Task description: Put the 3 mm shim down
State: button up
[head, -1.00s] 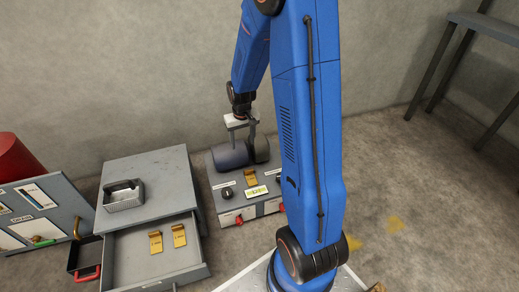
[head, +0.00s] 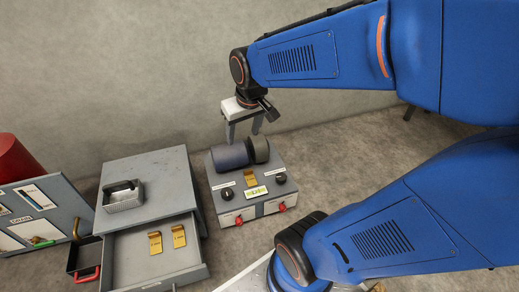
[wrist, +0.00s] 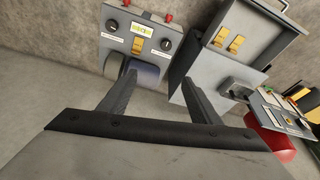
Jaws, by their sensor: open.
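One gold shim (head: 250,178) rests on the front of the grey machine (head: 222,208), below its dark spool (head: 232,156). It also shows in the wrist view (wrist: 137,45). Two more gold shims, a left one (head: 155,242) and a right one (head: 180,236), lie apart in the open drawer (head: 130,268). Their marks are too small to read, so I cannot tell which is 3 mm. My gripper (head: 243,137) is open and empty above and behind the spool. In the wrist view nothing is held between its fingers (wrist: 160,78).
A grey cabinet (head: 150,165) holds the drawer and carries a grey metal basket (head: 122,197). The machine has black knobs, a lit display (head: 256,191) and red handles. A labelled panel (head: 35,215) and red drum (head: 15,158) stand left. The wall is close behind.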

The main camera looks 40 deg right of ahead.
jog(key=s+a+r, duration=0.1)
jog(key=s+r, duration=0.1)
jog(key=s, duration=0.4)
jog(key=s+a+r+t, duration=0.1)
jog(key=s, duration=0.5)
jog(key=shift+a+r+n, duration=0.3)
jog(key=shift+r+n, duration=0.1)
dwell(0.6)
